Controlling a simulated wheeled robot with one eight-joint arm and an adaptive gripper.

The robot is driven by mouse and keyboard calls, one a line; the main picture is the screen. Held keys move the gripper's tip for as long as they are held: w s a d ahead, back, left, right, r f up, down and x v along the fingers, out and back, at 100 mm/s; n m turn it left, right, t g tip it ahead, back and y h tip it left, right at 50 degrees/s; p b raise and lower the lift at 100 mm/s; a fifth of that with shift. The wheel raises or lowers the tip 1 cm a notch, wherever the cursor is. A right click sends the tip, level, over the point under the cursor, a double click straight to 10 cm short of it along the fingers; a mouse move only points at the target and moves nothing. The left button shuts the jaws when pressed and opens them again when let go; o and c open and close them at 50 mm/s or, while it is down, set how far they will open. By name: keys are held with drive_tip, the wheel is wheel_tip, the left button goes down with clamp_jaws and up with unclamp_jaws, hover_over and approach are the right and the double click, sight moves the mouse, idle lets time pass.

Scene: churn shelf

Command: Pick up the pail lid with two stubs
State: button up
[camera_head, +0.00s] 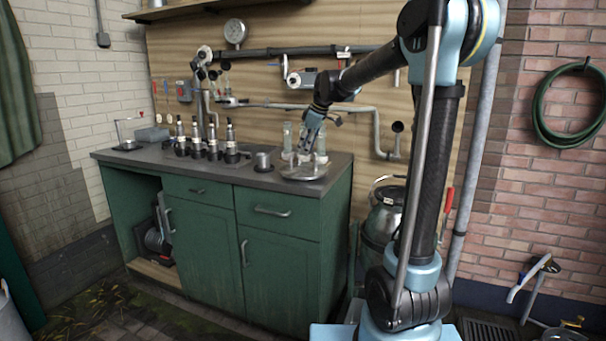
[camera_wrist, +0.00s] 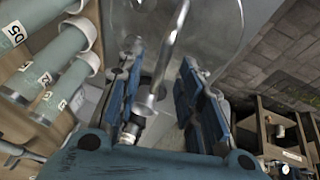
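The pail lid (camera_head: 303,173) is a round grey metal disc lying on the right end of the green cabinet's dark top. In the wrist view the lid (camera_wrist: 215,30) fills the upper middle, and a bent, open-ended metal tube (camera_wrist: 165,58) stands out over it. My gripper (camera_head: 308,150) points down just above the lid in the head view. In the wrist view my gripper (camera_wrist: 163,85) is open, its blue-padded fingers on either side of the tube with gaps visible. A second stub cannot be made out clearly.
Glass-like cylinders (camera_head: 288,137) stand close behind the lid. A small metal cup (camera_head: 263,161) and a row of dark-based metal pieces (camera_head: 213,142) stand to its left. Pipes (camera_head: 350,109) run along the wooden back panel. A metal pail (camera_head: 383,218) stands right of the cabinet.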

drive_tip(key=shift+x, duration=1.7)
clamp_jaws()
drive_tip(key=shift+r, duration=0.1)
